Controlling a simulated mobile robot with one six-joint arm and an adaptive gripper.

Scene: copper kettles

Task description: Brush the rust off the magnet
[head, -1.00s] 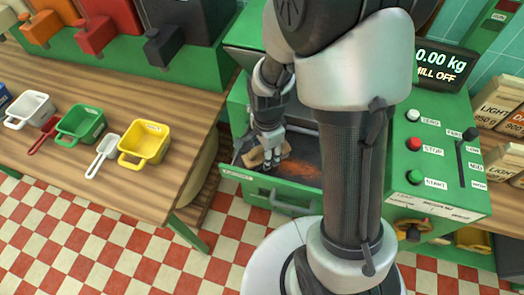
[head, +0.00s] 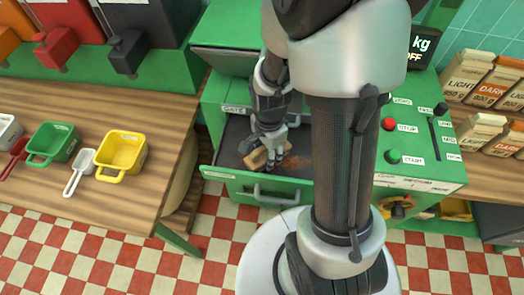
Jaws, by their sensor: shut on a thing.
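My gripper (head: 268,150) reaches down into the open drawer of the green machine. It is shut on a wooden brush (head: 256,159), a small tan block, at the drawer's left-middle. Reddish-brown rust (head: 295,163) lies on the dark plate in the drawer (head: 235,135), to the right of the brush. This plate appears to be the magnet, but I cannot tell for sure. The bristles are hidden, and I cannot tell whether they touch the plate. My arm hides the drawer's right part.
The green machine's panel (head: 415,160) with buttons and a lever stands at right. On the wooden table at left are a green bin (head: 54,145), a yellow bin (head: 121,155) and a white scoop (head: 80,172). Coffee bags (head: 475,75) stand at far right. Checkered floor lies in front.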

